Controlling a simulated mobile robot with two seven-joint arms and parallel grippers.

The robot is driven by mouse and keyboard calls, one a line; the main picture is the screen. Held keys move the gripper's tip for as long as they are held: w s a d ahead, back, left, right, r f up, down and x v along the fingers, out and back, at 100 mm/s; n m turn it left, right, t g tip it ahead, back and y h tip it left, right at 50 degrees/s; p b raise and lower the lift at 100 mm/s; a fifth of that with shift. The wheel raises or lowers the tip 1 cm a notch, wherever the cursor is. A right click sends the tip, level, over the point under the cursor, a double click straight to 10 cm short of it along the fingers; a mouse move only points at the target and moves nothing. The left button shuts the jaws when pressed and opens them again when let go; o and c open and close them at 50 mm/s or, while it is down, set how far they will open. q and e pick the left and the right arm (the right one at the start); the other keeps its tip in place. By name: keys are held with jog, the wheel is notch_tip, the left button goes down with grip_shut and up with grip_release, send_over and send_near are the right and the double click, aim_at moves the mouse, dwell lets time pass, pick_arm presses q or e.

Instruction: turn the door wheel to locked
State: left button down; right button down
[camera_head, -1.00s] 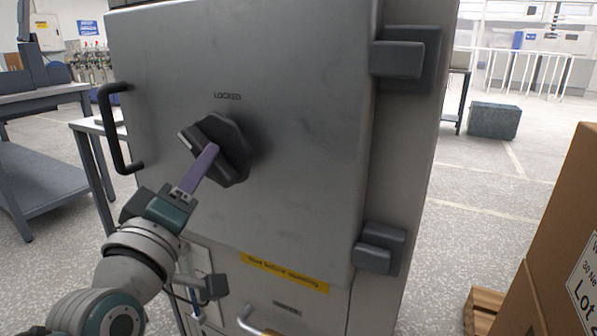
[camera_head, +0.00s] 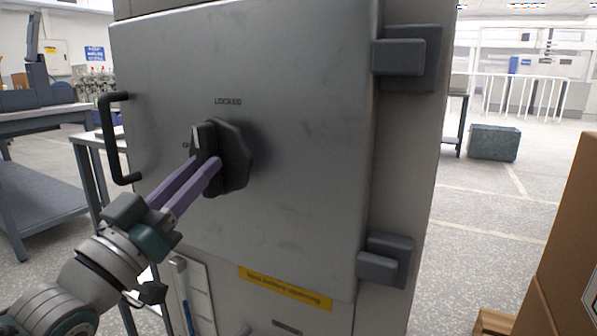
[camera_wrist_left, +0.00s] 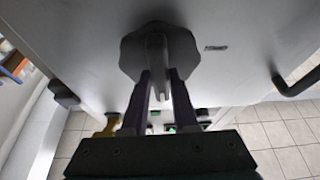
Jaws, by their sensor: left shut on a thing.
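The door wheel (camera_head: 234,157) is a dark lobed knob with a raised grip bar, on the grey metal door (camera_head: 300,130). The bar's white pointer mark (camera_head: 195,143) points up and slightly left. The word LOCKED (camera_head: 228,101) is above the wheel; a second, partly hidden label is left of it. My left gripper (camera_head: 206,162) reaches in from the lower left, its purple fingers shut on the wheel's bar. In the left wrist view the fingers (camera_wrist_left: 160,75) lie on both sides of the bar, with the wheel (camera_wrist_left: 181,45) behind. My right gripper is out of view.
A black door handle (camera_head: 112,135) stands out at the left edge, and hinge blocks (camera_head: 400,57) at the right. Cardboard boxes (camera_head: 570,230) stand at the right, a bench (camera_head: 50,115) at the left.

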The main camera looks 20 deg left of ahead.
pick_arm(q)
jog(key=shift+m+h, duration=0.4)
jog(key=shift+m, duration=0.3)
jog(key=c, duration=0.7)
grip_release()
jog(key=v, duration=1)
jog(key=shift+p, duration=0.3)
